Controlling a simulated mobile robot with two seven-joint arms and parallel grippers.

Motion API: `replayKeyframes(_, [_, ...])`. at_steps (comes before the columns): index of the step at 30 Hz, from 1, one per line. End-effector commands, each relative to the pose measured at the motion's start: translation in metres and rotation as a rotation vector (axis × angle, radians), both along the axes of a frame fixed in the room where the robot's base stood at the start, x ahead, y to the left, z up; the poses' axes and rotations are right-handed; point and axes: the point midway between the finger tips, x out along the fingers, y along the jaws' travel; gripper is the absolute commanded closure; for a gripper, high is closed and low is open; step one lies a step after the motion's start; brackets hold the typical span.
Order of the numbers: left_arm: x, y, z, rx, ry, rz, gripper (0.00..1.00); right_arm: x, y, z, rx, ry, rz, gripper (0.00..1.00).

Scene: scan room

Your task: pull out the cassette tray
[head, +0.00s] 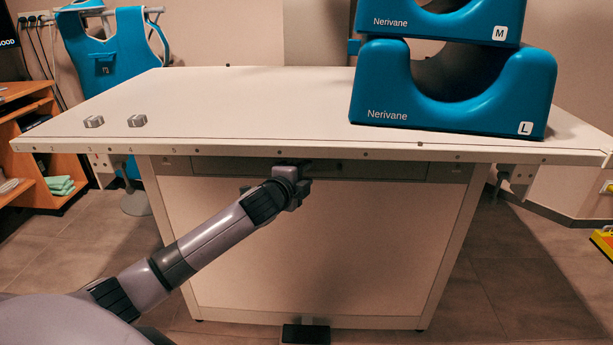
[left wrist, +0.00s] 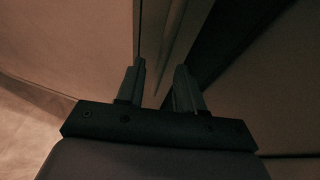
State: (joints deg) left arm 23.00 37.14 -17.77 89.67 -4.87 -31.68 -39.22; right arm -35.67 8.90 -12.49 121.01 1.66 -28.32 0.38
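The cassette tray (head: 395,172) shows in the head view as a long grey front in the slot under the white tabletop. It looks flush with the table's frame, and its handle is hard to make out in the dark. My left gripper (head: 291,172) is at the tray front, left of its middle, just below the tabletop edge. In the left wrist view my left gripper (left wrist: 159,85) has its two fingers apart, with a dim narrow strip running between and beyond them. I cannot tell whether they touch it. My right gripper is not in view.
The tabletop (head: 240,95) overhangs just above my gripper. Two blue head supports (head: 455,100) are stacked at its right, and two small grey blocks (head: 137,120) lie at its left. A black pedal (head: 306,334) is on the floor. The floor in front looks mostly clear.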

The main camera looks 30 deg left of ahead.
Motion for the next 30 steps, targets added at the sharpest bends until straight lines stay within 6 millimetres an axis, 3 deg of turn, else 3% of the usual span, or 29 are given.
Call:
replayKeyframes(14, [0.0118, 0.0015, -0.002, 0.0, 0.0, -0.001, 0.63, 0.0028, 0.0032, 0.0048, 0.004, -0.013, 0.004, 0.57])
replayKeyframes(15, [0.0118, 0.0015, -0.002, 0.0, 0.0, -0.001, 0.67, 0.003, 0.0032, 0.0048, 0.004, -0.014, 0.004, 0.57])
replayKeyframes(18, [0.0117, 0.0015, -0.0021, 0.0, 0.0, -0.001, 0.99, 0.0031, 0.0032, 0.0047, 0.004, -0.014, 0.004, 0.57])
replayKeyframes(30, [0.0116, 0.0015, -0.0023, 0.0, 0.001, 0.0, 1.0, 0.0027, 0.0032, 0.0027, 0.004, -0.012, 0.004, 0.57])
